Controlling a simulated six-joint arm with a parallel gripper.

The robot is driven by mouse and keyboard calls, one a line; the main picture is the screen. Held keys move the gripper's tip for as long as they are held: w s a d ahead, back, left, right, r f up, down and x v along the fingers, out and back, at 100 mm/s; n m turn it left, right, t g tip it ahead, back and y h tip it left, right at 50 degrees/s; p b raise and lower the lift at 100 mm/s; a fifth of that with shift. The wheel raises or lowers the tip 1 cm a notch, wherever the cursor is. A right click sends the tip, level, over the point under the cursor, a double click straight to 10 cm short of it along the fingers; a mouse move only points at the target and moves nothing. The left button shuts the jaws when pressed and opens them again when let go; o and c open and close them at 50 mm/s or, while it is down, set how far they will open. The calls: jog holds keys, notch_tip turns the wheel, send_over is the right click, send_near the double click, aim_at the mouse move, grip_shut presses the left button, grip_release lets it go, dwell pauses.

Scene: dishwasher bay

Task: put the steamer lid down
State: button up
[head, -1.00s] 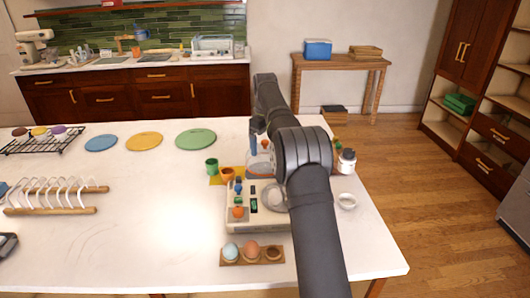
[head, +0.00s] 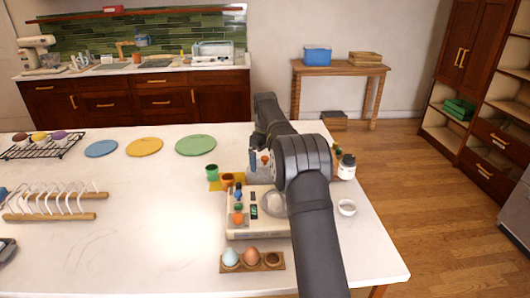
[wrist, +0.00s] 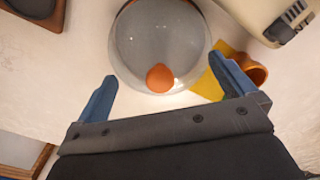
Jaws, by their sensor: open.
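The steamer lid is a clear glass dome with an orange knob. In the wrist view the lid (wrist: 150,35) lies on the white counter, knob up, beside the yellow mat (wrist: 208,86). My gripper (wrist: 165,91) is open above it, its blue fingers apart on either side of the knob and touching nothing I can make out. In the head view the lid (head: 262,177) shows behind the steamer base (head: 240,222), partly hidden by my arm. My gripper (head: 259,160) is over it, with one blue finger visible.
An orange cup (head: 227,180) and a green cup (head: 211,171) stand left of the lid. An egg holder (head: 241,266) is in front of the base.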

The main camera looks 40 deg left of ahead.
notch_tip(320, 180, up, 12)
dwell(0.5)
dwell(0.3)
jog(key=shift+f, duration=5.05)
